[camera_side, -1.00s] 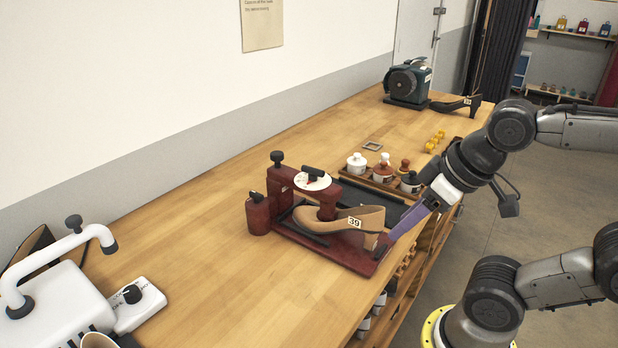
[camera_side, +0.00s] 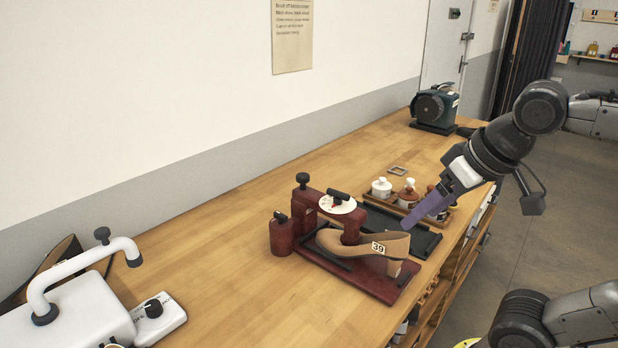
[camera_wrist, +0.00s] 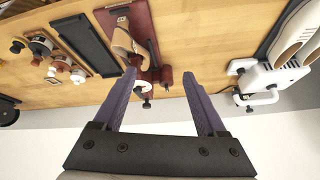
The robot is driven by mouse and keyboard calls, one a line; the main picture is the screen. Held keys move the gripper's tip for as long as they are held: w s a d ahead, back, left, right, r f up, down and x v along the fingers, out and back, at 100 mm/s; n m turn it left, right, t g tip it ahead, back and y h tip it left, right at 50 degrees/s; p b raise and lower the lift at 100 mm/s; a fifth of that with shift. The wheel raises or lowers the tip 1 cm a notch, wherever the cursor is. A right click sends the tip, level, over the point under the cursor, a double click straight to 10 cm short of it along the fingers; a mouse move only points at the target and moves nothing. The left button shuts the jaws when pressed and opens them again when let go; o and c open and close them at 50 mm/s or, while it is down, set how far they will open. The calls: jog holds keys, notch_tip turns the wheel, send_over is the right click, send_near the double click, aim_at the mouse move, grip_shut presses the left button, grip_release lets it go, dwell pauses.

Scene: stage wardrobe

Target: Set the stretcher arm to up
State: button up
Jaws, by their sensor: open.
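A dark red stretcher (camera_side: 365,274) stands on the bench, with a tan heeled shoe (camera_side: 335,241) tagged 39 on its base. Its red arm (camera_side: 312,197) reaches over the shoe and carries a white dial (camera_side: 338,204) with a black handle (camera_side: 339,195). I cannot tell the arm's set position. My gripper (camera_side: 408,226) has purple fingers and is above the bench, beside the shoe's heel end. In the wrist view my gripper (camera_wrist: 159,74) is open and empty, with the stretcher (camera_wrist: 143,28) showing beyond and between its fingertips.
A white machine (camera_side: 80,318) with a curved pipe arm (camera_side: 75,256) stands at front left. A black tray (camera_side: 425,240) and a wooden rack of pots (camera_side: 381,190) lie behind the stretcher. A dark green machine (camera_side: 434,107) stands far back.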

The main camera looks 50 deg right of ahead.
jog(key=w+d+r+m+h, duration=0.1)
jog(key=w+d+r+m, duration=0.15)
jog(key=w+r, duration=0.6)
jog(key=m+g+h, duration=0.2)
jog(key=m+g, duration=0.1)
jog(key=m, duration=0.1)
send_over(303, 175)
jog(key=s+a, duration=0.4)
notch_tip(303, 175, down, 5)
jog(key=shift+n, duration=0.25)
jog(key=x, duration=1.4)
jog(key=shift+w+a, duration=0.1)
jog(key=shift+a, duration=0.2)
grip_shut()
jog(key=shift+r, duration=0.1)
